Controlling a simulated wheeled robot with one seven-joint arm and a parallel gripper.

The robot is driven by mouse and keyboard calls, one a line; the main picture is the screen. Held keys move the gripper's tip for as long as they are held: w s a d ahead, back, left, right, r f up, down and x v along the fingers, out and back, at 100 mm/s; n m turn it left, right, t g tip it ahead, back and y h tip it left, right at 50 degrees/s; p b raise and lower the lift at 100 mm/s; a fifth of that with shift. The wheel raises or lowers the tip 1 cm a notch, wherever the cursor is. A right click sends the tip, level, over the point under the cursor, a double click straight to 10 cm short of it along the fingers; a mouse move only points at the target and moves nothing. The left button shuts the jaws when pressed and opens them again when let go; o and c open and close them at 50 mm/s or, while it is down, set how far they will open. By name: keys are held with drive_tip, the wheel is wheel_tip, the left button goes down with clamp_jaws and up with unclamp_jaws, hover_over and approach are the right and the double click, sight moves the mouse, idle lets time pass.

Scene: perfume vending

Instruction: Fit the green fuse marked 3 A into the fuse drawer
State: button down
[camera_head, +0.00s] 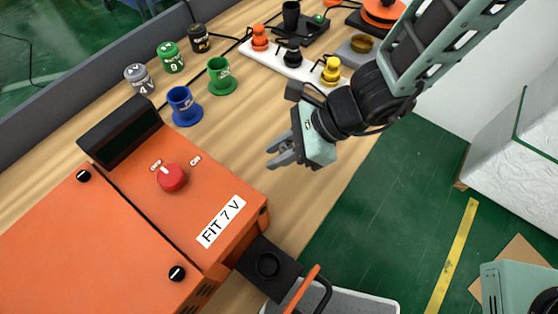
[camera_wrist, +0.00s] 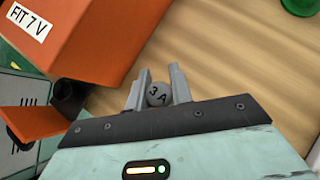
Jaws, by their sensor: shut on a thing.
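My gripper (camera_head: 281,153) hangs over the wooden table, right of the orange machine. The fuse does not show clearly in the head view. The black fuse drawer (camera_head: 267,268) sticks out of the machine's lower right side, with a round socket in its top. My gripper is above and apart from it in the head view.
The orange machine (camera_head: 100,240) is labelled FIT 7 V and has a red knob (camera_head: 172,178). Blue (camera_head: 183,106) and green (camera_head: 219,76) flanged pieces and several canisters stand at the back. A white board (camera_head: 290,66) holds orange, black and yellow pieces. Bare table surrounds my gripper.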

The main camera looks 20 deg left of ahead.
sight(281, 145)
wheel_tip(281, 145, up, 10)
drive_tip(key=p, duration=0.5)
drive_tip(key=shift+r, duration=0.15)
drive_tip(key=shift+w+d+f, duration=0.15)
drive_tip(key=shift+w+f, duration=0.1)
drive_tip(key=shift+w, duration=0.05)
drive_tip(key=w+d+f+m+t+h+b, duration=0.1)
drive_tip(key=w+d+f+m+t, duration=0.3)
drive_tip(key=w+d, duration=0.45)
drive_tip(key=w+d+f+m+t+b, duration=0.15)
drive_tip(key=w+d+m+t, duration=0.4)
drive_tip(key=w, duration=0.55)
drive_tip(key=w+d+r+m+t+h+b, duration=0.1)
drive_tip(key=w+d+m+h, duration=0.2)
drive_tip(key=d, duration=1)
drive_tip(key=w+d+r+m+t+h+b, duration=0.1)
drive_tip(key=w+d+m+h, duration=0.3)
drive_tip(key=w+d+m, duration=0.5)
drive_tip(key=d, duration=0.4)
drive_tip(key=shift+h, duration=0.3)
